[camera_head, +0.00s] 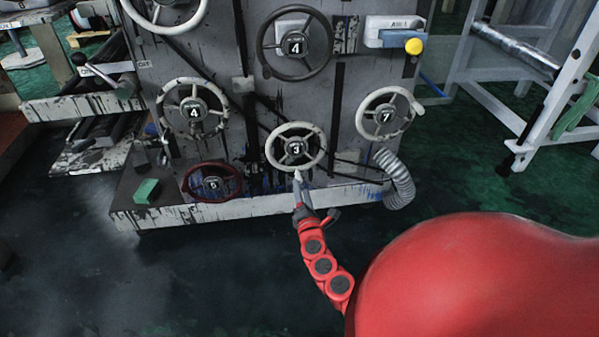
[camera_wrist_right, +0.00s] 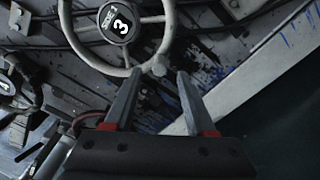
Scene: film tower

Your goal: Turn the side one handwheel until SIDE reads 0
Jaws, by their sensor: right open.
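The side one handwheel (camera_head: 295,147) is a pale wheel low on the grey machine. Its hub reads 3 in the head view. In the right wrist view the wheel (camera_wrist_right: 157,62) shows at the top, and its hub label (camera_wrist_right: 118,22) reads SIDE 1 and 3. My right gripper (camera_head: 299,178) is at the wheel's lower rim. In the right wrist view my right gripper (camera_wrist_right: 157,82) is open, with the fingers apart near the rim's small knob (camera_wrist_right: 158,70). I cannot tell whether they touch it. My left gripper is not in view.
Other handwheels surround it: a pale one reading 4 (camera_head: 223,112), a dark one reading 4 (camera_head: 329,57), a pale one reading 7 (camera_head: 415,113) and a dark red one (camera_head: 238,182). A grey corrugated hose (camera_head: 398,180) hangs at the right. A pale ledge (camera_head: 262,205) runs below.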

